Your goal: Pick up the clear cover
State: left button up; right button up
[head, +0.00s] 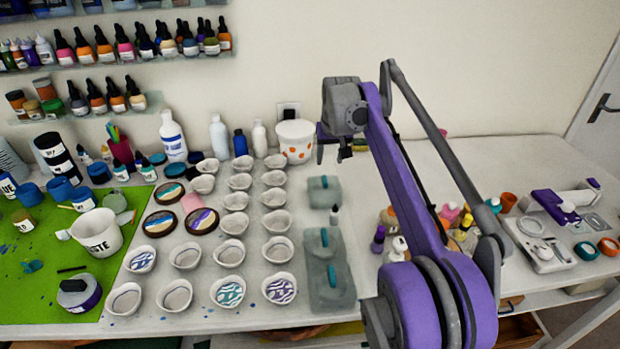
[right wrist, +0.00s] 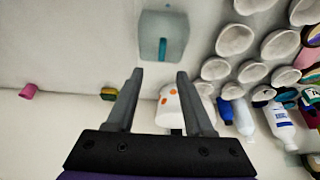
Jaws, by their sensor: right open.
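A small clear cover (head: 324,198) with a teal handle lies on the white table, right of the rows of small bowls. It also shows in the right wrist view (right wrist: 176,56), just beyond my fingertips. A longer clear cover (head: 330,290) with teal handles lies in front of it. My right gripper (head: 333,154) is above the back of the table, behind the small cover. In the right wrist view its two fingers (right wrist: 160,72) are apart with nothing between the tips. My left gripper is in neither view.
A white tub with orange dots (head: 295,141) stands behind the small cover. Many small bowls (head: 236,201) fill the table to the left. Small bottles (head: 378,239) stand to the right. Some bare table lies right of the covers.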

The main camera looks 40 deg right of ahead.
aim_at(325, 179)
jog(key=x, duration=0.4)
jog(key=shift+s+d+f+b, duration=0.1)
jog(key=shift+d+f+b, duration=0.1)
jog(key=shift+f+b, duration=0.1)
jog(key=shift+w+a+x, duration=0.15)
jog(key=shift+x, duration=1.3)
jog(key=shift+w+a+x, duration=0.1)
jog(key=shift+a+x, duration=0.05)
jog(key=shift+x, duration=1.3)
jog(key=shift+r, duration=0.1)
grip_shut()
